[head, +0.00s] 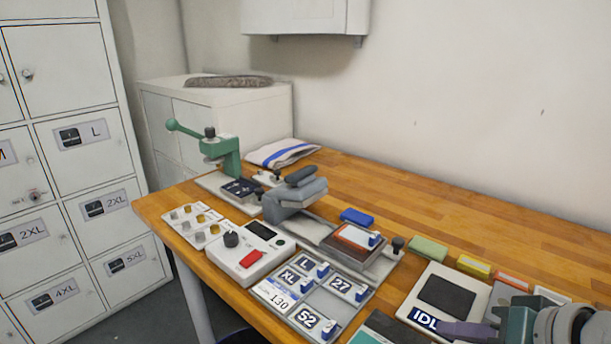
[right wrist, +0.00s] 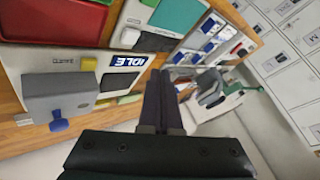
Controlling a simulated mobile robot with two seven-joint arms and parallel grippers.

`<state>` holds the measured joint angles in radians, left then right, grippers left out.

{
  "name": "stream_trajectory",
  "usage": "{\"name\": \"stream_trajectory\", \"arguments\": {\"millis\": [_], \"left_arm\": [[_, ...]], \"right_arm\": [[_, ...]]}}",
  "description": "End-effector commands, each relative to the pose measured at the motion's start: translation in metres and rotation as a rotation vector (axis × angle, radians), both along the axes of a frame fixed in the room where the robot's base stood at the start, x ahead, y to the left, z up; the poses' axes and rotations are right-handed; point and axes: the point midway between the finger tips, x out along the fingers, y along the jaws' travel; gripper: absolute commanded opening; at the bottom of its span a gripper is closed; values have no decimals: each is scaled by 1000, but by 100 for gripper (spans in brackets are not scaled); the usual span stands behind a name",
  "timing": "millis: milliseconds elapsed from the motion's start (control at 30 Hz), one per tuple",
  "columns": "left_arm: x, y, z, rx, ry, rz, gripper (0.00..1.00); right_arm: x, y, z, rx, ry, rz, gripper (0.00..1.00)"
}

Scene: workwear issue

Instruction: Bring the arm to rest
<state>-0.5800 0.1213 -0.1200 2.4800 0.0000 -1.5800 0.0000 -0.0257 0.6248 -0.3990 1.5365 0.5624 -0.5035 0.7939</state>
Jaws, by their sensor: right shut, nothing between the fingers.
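My right gripper (head: 468,332) comes in at the lower right of the head view, over the front right part of the wooden table (head: 480,218), close to the pad marked IDLE. In the right wrist view its two dark fingers (right wrist: 163,98) lie together, with nothing between them. My left gripper is not in view.
A tray of size tiles (head: 318,302), a white control box (head: 250,262), a grey press (head: 297,196) and a green lever press (head: 222,155) fill the table's left half. Lockers (head: 75,85) stand at the left. The table's back right strip is clear.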

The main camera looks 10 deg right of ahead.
Motion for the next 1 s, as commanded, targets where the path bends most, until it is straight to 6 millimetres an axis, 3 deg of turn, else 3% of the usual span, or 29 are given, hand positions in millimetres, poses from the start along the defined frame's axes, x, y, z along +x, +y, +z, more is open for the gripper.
{"name": "stream_trajectory", "arguments": {"millis": [200,267,400,600,700,867,1000], "left_arm": [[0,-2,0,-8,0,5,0],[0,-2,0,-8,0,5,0],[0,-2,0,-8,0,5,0],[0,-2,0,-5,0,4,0],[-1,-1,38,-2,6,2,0],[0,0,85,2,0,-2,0],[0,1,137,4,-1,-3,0]], "right_arm": [[-68,73,5,-166,95,279,0],[-90,82,13,-237,122,349,0],[-133,80,33,-377,198,452,0],[-193,55,64,-519,348,517,0],[-192,54,103,-529,352,525,0],[-192,54,148,-528,351,525,0],[-191,54,199,-527,350,525,0]]}}
